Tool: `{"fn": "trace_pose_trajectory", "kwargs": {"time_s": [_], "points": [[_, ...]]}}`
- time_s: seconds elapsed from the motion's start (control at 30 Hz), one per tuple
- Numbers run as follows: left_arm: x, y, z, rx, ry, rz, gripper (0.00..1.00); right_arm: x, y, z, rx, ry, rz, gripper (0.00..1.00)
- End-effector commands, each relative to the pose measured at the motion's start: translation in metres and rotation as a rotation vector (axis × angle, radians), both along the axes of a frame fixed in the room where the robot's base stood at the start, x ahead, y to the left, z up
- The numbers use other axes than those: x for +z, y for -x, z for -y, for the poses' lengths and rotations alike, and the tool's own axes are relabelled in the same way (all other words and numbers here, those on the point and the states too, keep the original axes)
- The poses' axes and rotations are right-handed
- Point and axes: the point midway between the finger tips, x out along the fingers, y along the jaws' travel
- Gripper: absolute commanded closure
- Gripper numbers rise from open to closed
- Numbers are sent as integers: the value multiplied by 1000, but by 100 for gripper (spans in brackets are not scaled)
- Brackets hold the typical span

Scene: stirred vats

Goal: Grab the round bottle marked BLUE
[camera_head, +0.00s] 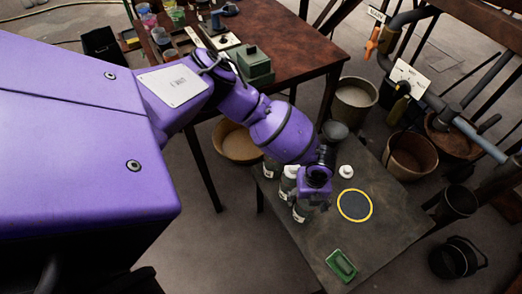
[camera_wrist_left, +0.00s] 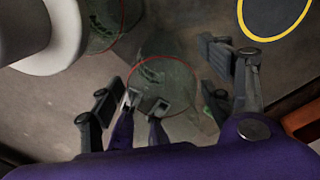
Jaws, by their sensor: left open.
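Several small bottles with white labels stand close together on the small dark table (camera_head: 300,247). One bottle (camera_head: 287,184) has a white cap and another (camera_head: 301,212) stands nearer the front; I cannot read BLUE on any label. My left gripper (camera_head: 314,199) is low over this group, its fingers mostly hidden in the head view. My right gripper is not seen.
A white cap (camera_wrist_left: 38,35) and another clear vessel (camera_wrist_left: 104,22) are close at the upper left in the wrist view. A green tray (camera_head: 341,265) lies at the front. A larger brown table (camera_head: 290,45) stands behind.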

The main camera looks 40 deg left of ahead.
Motion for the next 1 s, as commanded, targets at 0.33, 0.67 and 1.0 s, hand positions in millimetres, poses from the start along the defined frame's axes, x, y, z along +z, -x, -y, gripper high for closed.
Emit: {"fn": "trace_pose_trajectory", "kwargs": {"time_s": [0.33,0.67,1.0], "points": [[-14,2,-1,2,0,-4,28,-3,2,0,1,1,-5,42],[-14,2,-1,2,0,-3,68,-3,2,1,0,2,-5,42],[-12,1,-1,2,-1,-1,89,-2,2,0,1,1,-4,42]]}}
